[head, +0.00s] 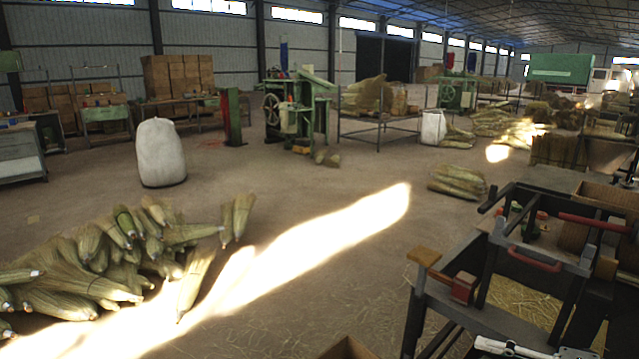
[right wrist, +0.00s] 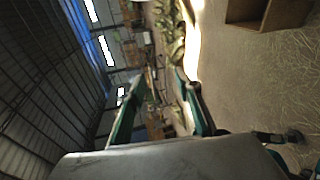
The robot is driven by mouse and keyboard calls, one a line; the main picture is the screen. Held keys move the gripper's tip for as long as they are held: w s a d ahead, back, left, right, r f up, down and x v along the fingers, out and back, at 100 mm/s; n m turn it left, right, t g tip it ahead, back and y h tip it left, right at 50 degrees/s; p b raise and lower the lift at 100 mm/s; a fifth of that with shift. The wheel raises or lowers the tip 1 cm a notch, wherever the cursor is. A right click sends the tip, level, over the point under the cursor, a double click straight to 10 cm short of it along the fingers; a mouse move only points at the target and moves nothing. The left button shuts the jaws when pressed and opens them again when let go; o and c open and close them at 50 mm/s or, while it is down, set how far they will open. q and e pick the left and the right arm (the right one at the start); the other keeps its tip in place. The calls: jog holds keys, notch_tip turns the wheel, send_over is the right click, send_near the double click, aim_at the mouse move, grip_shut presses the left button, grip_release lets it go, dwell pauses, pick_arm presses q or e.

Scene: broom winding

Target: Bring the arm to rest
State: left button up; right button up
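In the right wrist view, two green finger-like parts stand apart above a large grey body; I take them for my right gripper (right wrist: 158,115). It is open, and only distant background shows between the fingers. The head view does not show its fingers. My left gripper is in neither view. A large heap of pale green broom heads (head: 95,265) lies on the floor at the lower left of the head view.
A dark metal workbench frame (head: 480,270) with red handles fills the lower right. A cardboard box (head: 348,348) is at the bottom edge and also in the right wrist view (right wrist: 265,12). A white sack (head: 160,153) and green machine (head: 300,110) stand farther off.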

jog(key=s+a+f+m+t+h+p, duration=0.1)
jog(key=s+a+f+m+t+h, duration=0.2)
jog(key=f+m, duration=0.5)
jog(key=s+a+f+m+h+p, duration=0.1)
jog(key=s+a+f+m+h, duration=0.2)
jog(key=s+f+m, duration=0.35)
jog(key=s+a+f+m+g+h+p, duration=0.1)
jog(key=s+a+f+m+g+h, duration=0.1)
jog(key=s+a+f+m, duration=0.6)
jog(key=shift+a+f+m+g+h, duration=0.3)
jog(key=shift+a+f+m+g, duration=0.4)
jog(key=shift+a, duration=0.4)
jog(key=shift+s, duration=0.1)
jog(key=shift+c, duration=0.9)
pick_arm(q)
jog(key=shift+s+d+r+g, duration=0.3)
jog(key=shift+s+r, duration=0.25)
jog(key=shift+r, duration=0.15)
pick_arm(e)
jog(key=shift+d, duration=0.1)
